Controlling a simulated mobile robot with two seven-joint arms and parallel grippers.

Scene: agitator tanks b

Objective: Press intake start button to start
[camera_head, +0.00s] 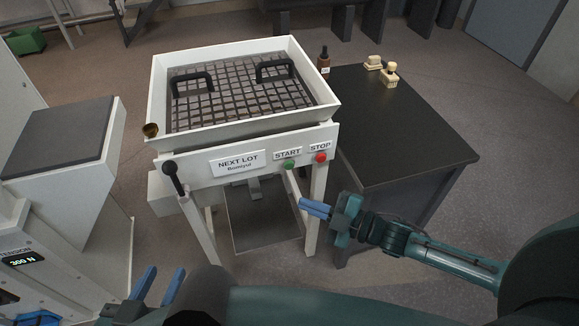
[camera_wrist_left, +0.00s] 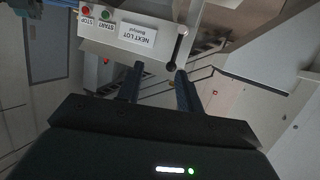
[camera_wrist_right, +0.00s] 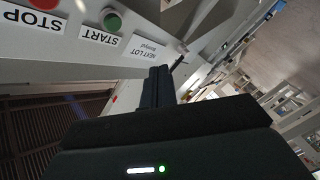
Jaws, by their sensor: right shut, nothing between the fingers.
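The green START button (camera_head: 289,165) sits on the white front panel of the machine, under its START label. The red STOP button (camera_head: 320,157) is just to its right. Both buttons also show in the right wrist view, green (camera_wrist_right: 112,20) and red (camera_wrist_right: 44,3). My right gripper (camera_head: 302,206) is shut and empty, in front of and below the green button, apart from it in the head view. Its closed fingers also show in the right wrist view (camera_wrist_right: 158,72). My left gripper (camera_head: 160,285) is open and empty at the lower left, away from the panel.
The machine's white tray (camera_head: 240,126) holds a grid with two black handles. A black lever (camera_head: 173,178) is at the panel's left end. A dark table (camera_head: 420,140) with a bottle (camera_head: 324,62) and stamps (camera_head: 389,78) stands right. A grey-topped white cabinet (camera_head: 60,135) stands left.

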